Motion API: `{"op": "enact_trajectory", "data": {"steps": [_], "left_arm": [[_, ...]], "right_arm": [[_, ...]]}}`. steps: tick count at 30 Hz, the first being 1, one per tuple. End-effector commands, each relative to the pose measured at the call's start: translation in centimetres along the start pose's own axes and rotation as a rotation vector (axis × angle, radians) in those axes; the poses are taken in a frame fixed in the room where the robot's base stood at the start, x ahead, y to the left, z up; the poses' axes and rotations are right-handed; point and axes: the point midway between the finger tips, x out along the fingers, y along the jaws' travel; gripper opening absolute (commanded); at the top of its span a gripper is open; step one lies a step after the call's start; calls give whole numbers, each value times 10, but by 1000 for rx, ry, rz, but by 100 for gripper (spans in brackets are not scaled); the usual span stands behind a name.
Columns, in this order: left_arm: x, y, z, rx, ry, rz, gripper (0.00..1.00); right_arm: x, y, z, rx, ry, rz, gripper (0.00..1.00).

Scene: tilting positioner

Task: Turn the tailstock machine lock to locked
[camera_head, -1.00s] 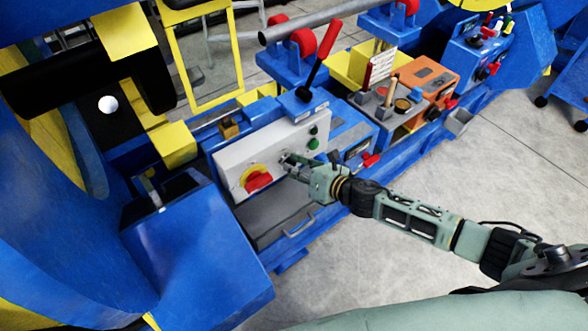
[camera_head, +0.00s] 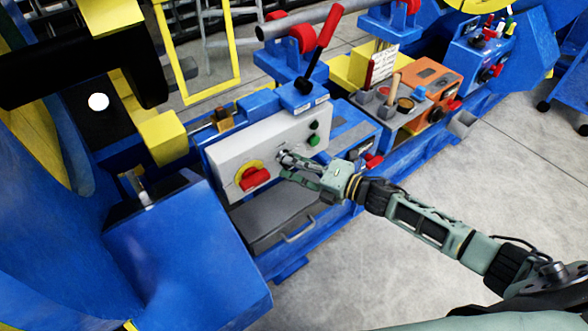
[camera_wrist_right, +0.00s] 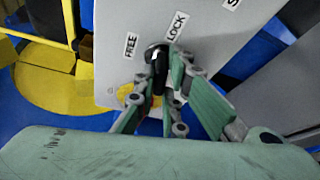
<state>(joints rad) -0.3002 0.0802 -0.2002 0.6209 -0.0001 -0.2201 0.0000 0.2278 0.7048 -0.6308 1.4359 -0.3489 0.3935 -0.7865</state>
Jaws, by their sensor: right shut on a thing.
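A light grey control panel (camera_head: 225,158) stands on the blue machine in the head view. My right gripper (camera_head: 284,162) is at its face, right of a red rotary handle (camera_head: 256,178) on a yellow disc. In the right wrist view, my right gripper (camera_wrist_right: 168,80) is shut on a small black lock knob (camera_wrist_right: 157,62), with a finger on each side. A FREE label (camera_wrist_right: 131,45) and a LOCK label (camera_wrist_right: 177,27) are beside the knob. The fingers partly hide the knob, so I cannot tell its exact setting. My left gripper is not in view.
A grey drawer (camera_head: 280,222) with a handle is below. An orange box (camera_head: 432,80) is further right. Open concrete floor (camera_head: 440,190) lies at the right.

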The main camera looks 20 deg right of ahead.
Motion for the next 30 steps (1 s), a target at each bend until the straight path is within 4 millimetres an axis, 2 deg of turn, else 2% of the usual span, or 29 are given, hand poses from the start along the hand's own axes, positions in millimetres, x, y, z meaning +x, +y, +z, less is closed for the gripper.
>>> {"op": "enact_trajectory", "data": {"steps": [9,25,26,30], "left_arm": [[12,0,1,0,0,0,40],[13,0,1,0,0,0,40],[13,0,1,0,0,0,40],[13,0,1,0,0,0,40]], "right_arm": [[0,-2,1,107,-3,42,0],[0,-1,1,125,-3,50,0],[0,-1,1,124,-3,50,12],[0,-1,1,124,-2,50,24]]}}
